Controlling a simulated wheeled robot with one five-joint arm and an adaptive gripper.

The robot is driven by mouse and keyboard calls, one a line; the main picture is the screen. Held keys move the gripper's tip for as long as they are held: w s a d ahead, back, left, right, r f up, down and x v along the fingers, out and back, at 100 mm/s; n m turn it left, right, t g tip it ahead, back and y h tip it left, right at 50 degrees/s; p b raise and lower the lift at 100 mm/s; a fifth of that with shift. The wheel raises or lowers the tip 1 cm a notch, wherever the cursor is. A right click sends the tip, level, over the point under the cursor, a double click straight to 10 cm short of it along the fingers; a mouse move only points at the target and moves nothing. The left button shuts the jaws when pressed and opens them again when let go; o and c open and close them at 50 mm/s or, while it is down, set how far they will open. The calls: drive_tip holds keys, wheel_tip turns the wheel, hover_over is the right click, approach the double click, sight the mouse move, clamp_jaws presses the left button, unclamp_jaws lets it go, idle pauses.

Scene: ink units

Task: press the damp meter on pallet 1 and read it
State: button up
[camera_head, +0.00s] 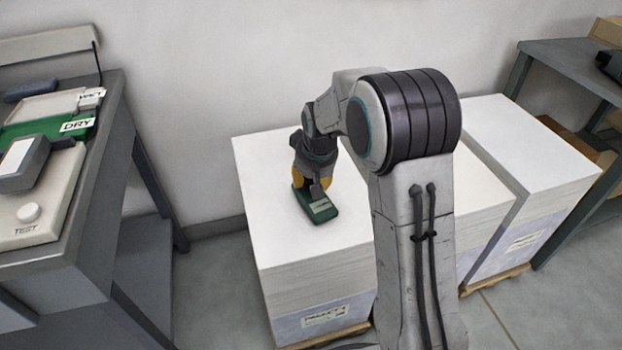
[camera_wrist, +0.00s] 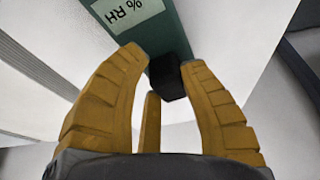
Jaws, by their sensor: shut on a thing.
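The damp meter (camera_head: 320,207) is a dark green handheld block with a light display. It is at the top of the leftmost white paper stack (camera_head: 262,170), whose front label is too small to read surely. In the wrist view the meter (camera_wrist: 160,48) shows a label reading "% RH" and a black end. My gripper (camera_wrist: 163,62) has yellow-brown ribbed fingers, closed on the meter's black end. In the head view my gripper (camera_head: 318,185) is over the stack, partly hidden by its own wrist. The display's reading cannot be made out.
More paper stacks (camera_head: 540,150) stand on pallets to the right, partly behind my arm. A grey bench (camera_head: 95,215) at left holds a green tray marked DRY (camera_head: 45,128), another tray and a beige TEST unit (camera_head: 50,205). A dark table (camera_head: 570,65) stands at right.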

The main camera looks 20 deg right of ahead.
drive_tip(key=shift+f+b, duration=0.3)
drive_tip(key=shift+f, duration=0.15)
idle(1.3)
drive_tip(key=shift+r, duration=0.1)
drive_tip(key=shift+r+p, duration=2.85)
drive_tip(key=shift+r, duration=0.65)
